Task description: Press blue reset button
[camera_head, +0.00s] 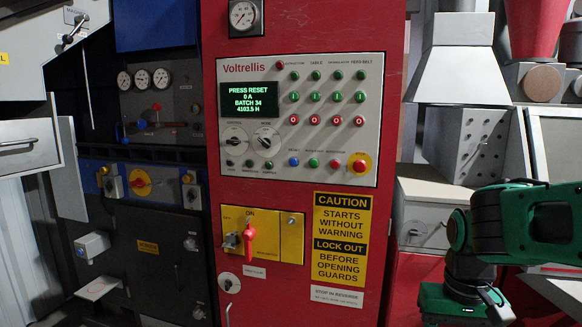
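The panel is on a red cabinet. Its dark display (249,98) reads "PRESS RESET, 0 A, BATCH 34, 4103.5 H" in green. Nothing covers the button. My green and black arm shows at the lower right, well apart from the panel. I cannot make out my gripper's fingers in this view.
A red emergency stop (359,166) on a yellow plate sits right of the button row. Below are a yellow switch box with a red handle (249,233) and a yellow caution sign (340,238). Grey machinery stands at the right, behind my arm. The space before the panel looks clear.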

